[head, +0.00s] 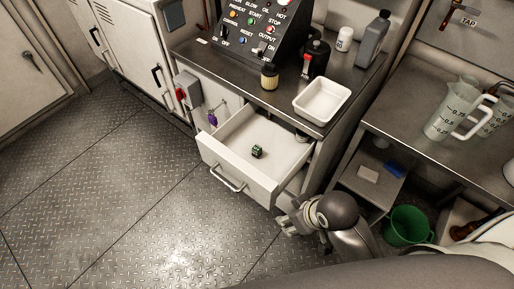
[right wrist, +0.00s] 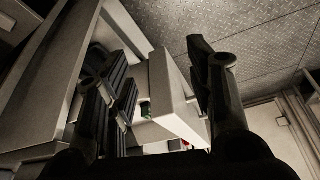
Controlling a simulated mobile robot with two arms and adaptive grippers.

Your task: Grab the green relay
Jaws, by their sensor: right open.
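The green relay (head: 257,152) is a small dark green block lying on the floor of an open white drawer (head: 225,156). It also shows small and partly hidden in the right wrist view (right wrist: 146,108), seen beyond the fingers. My right gripper (head: 284,222) is outside the drawer, below and to the right of its front corner in the head view. In the right wrist view its two dark fingers (right wrist: 160,85) are wide apart with nothing held between them; the white drawer (right wrist: 172,85) shows beyond them. My left gripper is in neither view.
A counter above the drawer holds a control panel (head: 255,28), a white tray (head: 322,99), a small jar (head: 269,76) and bottles. A green bucket (head: 406,226) stands right of my right arm. The metal floor (head: 110,190) left of the drawer is clear.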

